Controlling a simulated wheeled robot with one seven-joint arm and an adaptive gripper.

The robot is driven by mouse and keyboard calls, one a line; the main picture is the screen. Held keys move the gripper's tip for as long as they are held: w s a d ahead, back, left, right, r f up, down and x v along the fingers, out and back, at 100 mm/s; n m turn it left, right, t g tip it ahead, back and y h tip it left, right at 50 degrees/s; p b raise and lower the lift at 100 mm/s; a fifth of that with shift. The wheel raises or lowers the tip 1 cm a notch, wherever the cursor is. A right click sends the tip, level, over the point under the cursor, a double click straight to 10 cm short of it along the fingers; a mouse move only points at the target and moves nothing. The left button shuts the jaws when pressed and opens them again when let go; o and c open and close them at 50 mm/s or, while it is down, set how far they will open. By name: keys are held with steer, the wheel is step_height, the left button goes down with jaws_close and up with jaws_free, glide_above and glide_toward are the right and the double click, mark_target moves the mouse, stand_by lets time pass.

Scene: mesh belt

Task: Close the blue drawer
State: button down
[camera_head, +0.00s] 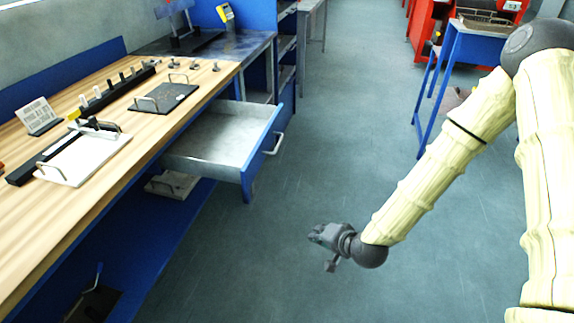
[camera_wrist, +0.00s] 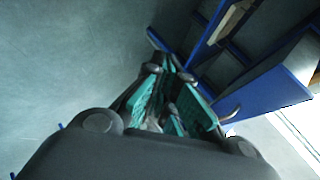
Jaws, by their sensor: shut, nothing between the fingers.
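The blue drawer (camera_head: 222,150) is pulled out from under the wooden workbench in the head view. Its inside is grey and looks empty, and a curved metal handle (camera_head: 274,144) is on its blue front. My gripper (camera_head: 322,238) is in front of and to the right of the drawer, apart from it, over the floor. In the wrist view my gripper (camera_wrist: 170,100) is shut with nothing in it. The drawer front (camera_wrist: 270,98) also shows there to the right, with its handle (camera_wrist: 229,117) close beside the fingers in the picture.
The wooden workbench (camera_head: 190,106) carries a black plate (camera_head: 165,97), a white plate (camera_head: 85,155) and a small sign (camera_head: 38,115). A blue table (camera_head: 485,45) and a red machine (camera_head: 428,28) stand at the back right. The floor (camera_head: 335,140) between is clear.

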steer(key=w+r+m+t+y+b, duration=0.2)
steer(key=w+r+m+t+b, duration=0.3)
steer(key=w+r, duration=0.9)
steer(key=w+a+n, duration=0.1)
steer(key=w+a, duration=0.6)
steer(key=w, duration=0.2)
steer(key=shift+w+a+f+t, duration=0.15)
steer(key=shift+f+t, duration=0.25)
